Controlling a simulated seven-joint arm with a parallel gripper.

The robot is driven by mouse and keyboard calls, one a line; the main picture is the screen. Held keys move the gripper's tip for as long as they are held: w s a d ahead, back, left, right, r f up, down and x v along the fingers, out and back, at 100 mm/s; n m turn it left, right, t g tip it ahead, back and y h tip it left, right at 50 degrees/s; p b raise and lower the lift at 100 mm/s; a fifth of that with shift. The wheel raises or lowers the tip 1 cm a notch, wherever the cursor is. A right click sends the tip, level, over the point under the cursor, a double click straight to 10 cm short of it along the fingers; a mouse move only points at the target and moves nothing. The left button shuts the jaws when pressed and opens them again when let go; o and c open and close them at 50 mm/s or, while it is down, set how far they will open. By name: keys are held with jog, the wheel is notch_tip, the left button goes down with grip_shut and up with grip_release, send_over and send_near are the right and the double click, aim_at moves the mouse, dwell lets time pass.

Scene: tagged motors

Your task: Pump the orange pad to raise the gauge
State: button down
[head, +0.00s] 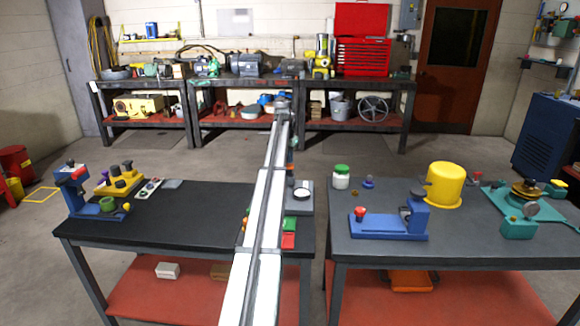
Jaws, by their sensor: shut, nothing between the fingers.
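A device with a round white dial, the gauge (302,193), on a grey block stands at the right back of the left table, just right of my arm. The dial is too small to read. In front of it lie a green pad (290,225) and a red pad (289,241), both partly covered by my arm. I cannot pick out the orange pad with certainty; a small orange part (290,169) shows beside the arm behind the gauge. My arm stretches forward over the left table. My gripper's fingers cannot be made out and are hidden by the arm.
On the left table (190,218), a blue fixture (100,207) and a yellow block (118,184) stand at left; its middle is clear. The right table (390,252) holds a blue vise-like device (390,222), a yellow pot (444,186) and a teal device (518,229). A gap separates the tables.

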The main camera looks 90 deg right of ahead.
aim_at(289, 165)
jog(key=shift+f, duration=0.15)
jog(key=shift+a+x, duration=0.1)
jog(key=shift+x, duration=0.6)
jog(key=shift+a+x, duration=0.15)
jog(key=shift+x, duration=0.55)
jog(key=shift+w, duration=0.15)
jog(key=shift+d+v, duration=0.15)
jog(key=shift+v, duration=0.6)
jog(key=shift+d+v, duration=0.1)
jog(key=shift+v, duration=0.65)
jog(key=shift+r, duration=0.2)
jog(key=v, duration=0.3)
jog(key=d+v, duration=0.1)
jog(key=v, duration=0.1)
jog(key=shift+s+r, duration=0.4)
